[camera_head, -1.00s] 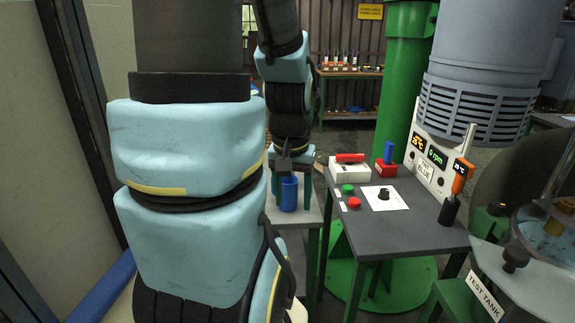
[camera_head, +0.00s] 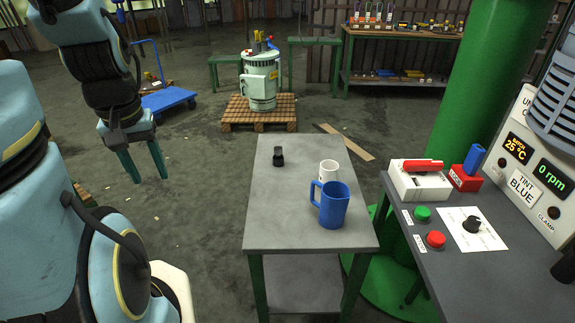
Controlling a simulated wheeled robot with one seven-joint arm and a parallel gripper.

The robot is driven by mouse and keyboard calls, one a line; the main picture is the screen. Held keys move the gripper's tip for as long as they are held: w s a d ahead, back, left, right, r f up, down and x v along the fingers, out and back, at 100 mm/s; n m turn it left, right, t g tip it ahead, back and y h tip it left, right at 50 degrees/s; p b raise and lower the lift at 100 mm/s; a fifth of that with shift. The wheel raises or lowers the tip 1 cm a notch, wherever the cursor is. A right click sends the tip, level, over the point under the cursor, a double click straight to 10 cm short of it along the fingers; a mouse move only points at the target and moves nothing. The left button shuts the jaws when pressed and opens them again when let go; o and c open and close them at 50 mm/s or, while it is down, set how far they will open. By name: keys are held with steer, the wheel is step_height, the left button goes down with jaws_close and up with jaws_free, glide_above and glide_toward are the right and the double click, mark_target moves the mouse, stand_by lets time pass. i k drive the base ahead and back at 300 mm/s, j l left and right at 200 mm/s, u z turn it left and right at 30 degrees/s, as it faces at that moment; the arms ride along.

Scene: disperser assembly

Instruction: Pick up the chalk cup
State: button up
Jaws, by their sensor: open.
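The chalk cup (camera_head: 329,169) is a small off-white cup standing upright on the small grey table (camera_head: 275,235). The blue jug (camera_head: 334,208), with its handle to the left, stands in front of it and hides its lower part. My gripper (camera_head: 143,166) hangs to the left of the table, fingers pointing down. Its two green fingers are spread apart with nothing between them. It is well clear of the cup.
A small black object (camera_head: 278,157) stands on the table left of the cup. A grey bench (camera_head: 500,275) with buttons, a dial and a display panel is close on the right, by a green column (camera_head: 468,110). The table's left half is mostly bare.

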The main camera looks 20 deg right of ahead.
mark_target(328, 169)
steer(key=i+j, duration=0.15)
steer(key=i, duration=0.25)
steer(key=i+j+z, duration=0.1)
steer(key=i, duration=0.25)
steer(key=i+j+z, duration=0.2)
steer(key=i+z, duration=0.15)
steer(key=z, duration=0.15)
steer(key=i+j+z, duration=0.35)
steer(key=z, duration=0.15)
